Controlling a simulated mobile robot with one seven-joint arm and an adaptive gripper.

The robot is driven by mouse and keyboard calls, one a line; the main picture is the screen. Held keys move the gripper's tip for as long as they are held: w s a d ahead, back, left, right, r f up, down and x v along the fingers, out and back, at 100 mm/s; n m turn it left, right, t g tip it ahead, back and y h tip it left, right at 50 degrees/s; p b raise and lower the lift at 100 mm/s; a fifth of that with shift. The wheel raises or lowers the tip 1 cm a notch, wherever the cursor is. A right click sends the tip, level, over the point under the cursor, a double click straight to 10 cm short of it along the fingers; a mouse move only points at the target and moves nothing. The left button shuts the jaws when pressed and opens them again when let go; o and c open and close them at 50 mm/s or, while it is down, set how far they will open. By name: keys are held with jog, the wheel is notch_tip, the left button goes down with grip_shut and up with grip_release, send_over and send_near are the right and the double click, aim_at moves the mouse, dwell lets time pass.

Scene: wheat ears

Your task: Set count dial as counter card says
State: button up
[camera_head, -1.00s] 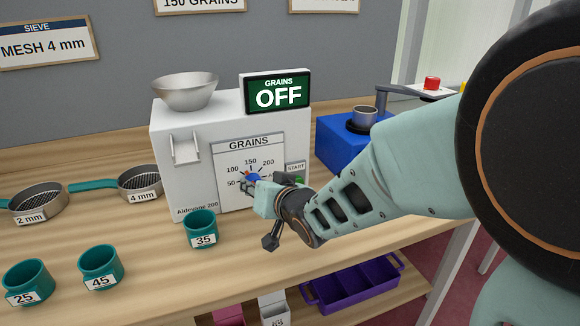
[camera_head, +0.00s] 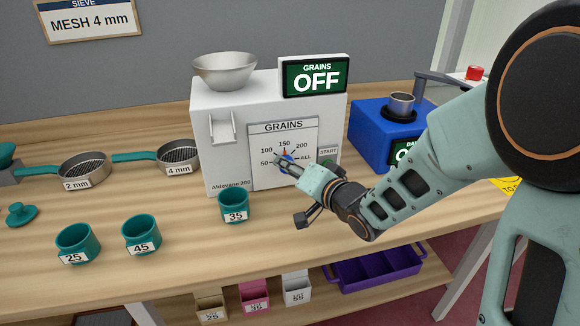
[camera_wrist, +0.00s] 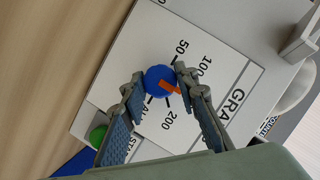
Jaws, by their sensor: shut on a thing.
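The count dial is a blue knob with an orange pointer (camera_wrist: 161,80) on the white GRAINS panel (camera_head: 262,172) of the counter. It also shows in the head view (camera_head: 285,159), partly covered by my gripper. Its pointer aims up toward 150, a mark my finger hides in the wrist view. My gripper (camera_wrist: 160,74) is shut on the knob, one finger on each side. The counter's display (camera_head: 316,78) reads GRAINS OFF.
A green START button (camera_head: 326,163) sits just right of the dial. Cup 35 (camera_head: 233,204) stands in front of the counter, with cups 45 (camera_head: 141,234) and 25 (camera_head: 77,243) to the left. A blue machine (camera_head: 372,140) stands at the right.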

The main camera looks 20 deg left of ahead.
jog(key=shift+r, duration=0.1)
jog(key=o, duration=1.1)
jog(key=v, duration=0.7)
jog(key=shift+s+d, duration=0.15)
